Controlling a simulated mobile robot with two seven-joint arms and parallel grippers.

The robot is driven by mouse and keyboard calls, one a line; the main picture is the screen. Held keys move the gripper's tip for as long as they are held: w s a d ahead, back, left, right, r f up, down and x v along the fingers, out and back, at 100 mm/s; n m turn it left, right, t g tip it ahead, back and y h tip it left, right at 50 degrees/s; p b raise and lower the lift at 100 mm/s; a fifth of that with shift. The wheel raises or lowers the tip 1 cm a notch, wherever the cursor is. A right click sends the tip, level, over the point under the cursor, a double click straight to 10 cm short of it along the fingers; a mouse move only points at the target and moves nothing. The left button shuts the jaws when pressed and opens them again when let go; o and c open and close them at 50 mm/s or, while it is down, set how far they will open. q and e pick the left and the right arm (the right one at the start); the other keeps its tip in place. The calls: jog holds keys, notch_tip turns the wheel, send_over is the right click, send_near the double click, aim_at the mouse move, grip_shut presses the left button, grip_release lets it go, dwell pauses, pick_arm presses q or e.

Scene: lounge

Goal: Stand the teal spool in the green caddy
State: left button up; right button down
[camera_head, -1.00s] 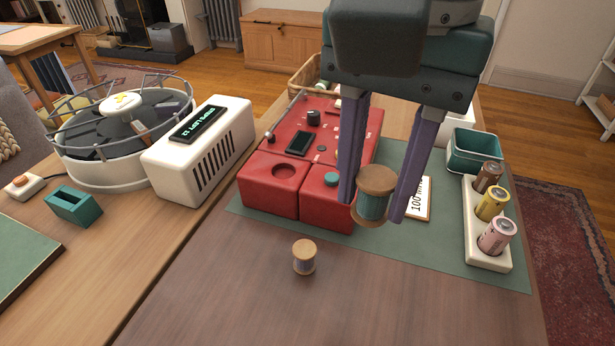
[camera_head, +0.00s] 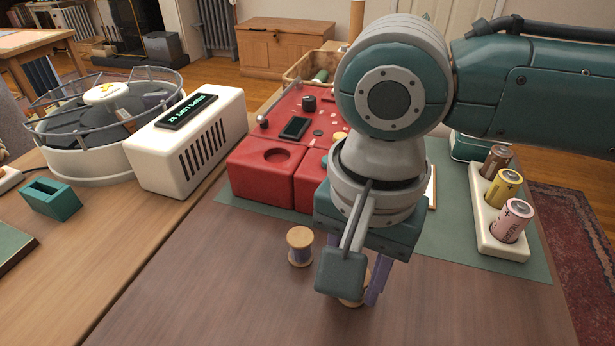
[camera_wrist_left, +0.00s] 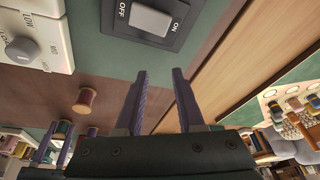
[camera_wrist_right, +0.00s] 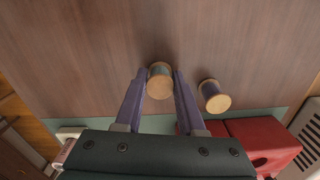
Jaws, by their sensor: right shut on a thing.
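My right gripper (camera_wrist_right: 159,82) is shut on the teal spool (camera_wrist_right: 160,72), whose wooden end shows between the fingertips. In the head view the gripper points down, low over the front table, and my arm hides most of the spool (camera_head: 349,302). I cannot tell whether the spool touches the table. The green caddy (camera_head: 468,148), an open box at the back right, is mostly hidden behind my right arm. My left gripper (camera_wrist_left: 160,75) shows only in its own wrist view, with fingers apart and nothing between them.
A purple spool (camera_head: 300,246) stands on the table just left of my right gripper. A red console (camera_head: 262,175), a white battery holder (camera_head: 487,222) and a white display box (camera_head: 190,145) stand behind. A small teal slotted block (camera_head: 50,199) is at left.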

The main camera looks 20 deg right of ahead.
jog(key=shift+f, duration=0.1)
jog(key=c, duration=0.7)
grip_release()
jog(key=shift+c, duration=0.2)
jog(key=shift+o, duration=1.1)
